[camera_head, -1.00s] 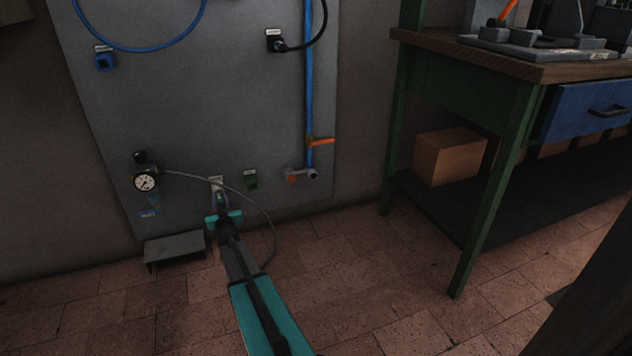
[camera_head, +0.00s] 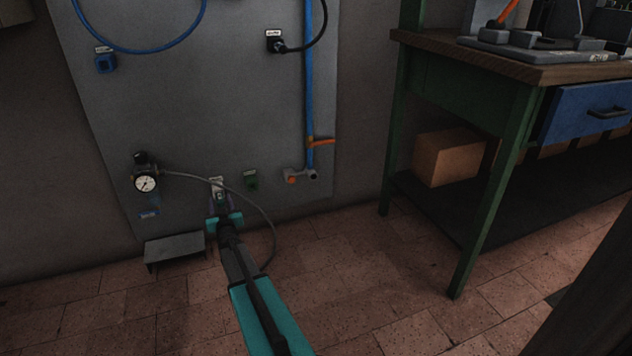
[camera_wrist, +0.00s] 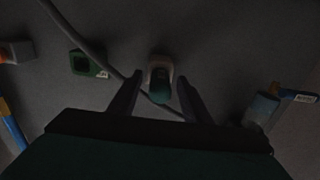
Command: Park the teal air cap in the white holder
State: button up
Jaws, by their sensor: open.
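The teal air cap (camera_wrist: 160,86) sits in the pale mouth of the white holder (camera_wrist: 160,62) in the wrist view, between my two fingers. In the head view the white holder (camera_head: 217,184) is low on the grey panel, under a small white label. My gripper (camera_wrist: 160,78) is open, with one finger on each side of the cap and a visible gap to both. In the head view my gripper (camera_head: 220,202) is right in front of the holder and partly hides it; the cap is hard to make out there.
A green holder (camera_head: 251,180) is just right of the white one. A grey hose (camera_head: 262,212) loops from the pressure gauge (camera_head: 145,183) past my gripper. A dark step (camera_head: 174,247) is at lower left. A blue pipe with orange handle (camera_head: 322,142) and a green-legged bench (camera_head: 480,200) are right.

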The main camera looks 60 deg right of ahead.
jog(key=p+v, duration=0.4)
jog(key=v, duration=0.8)
jog(key=shift+s+a, duration=0.2)
jog(key=shift+s, duration=0.05)
jog(key=shift+r, duration=0.1)
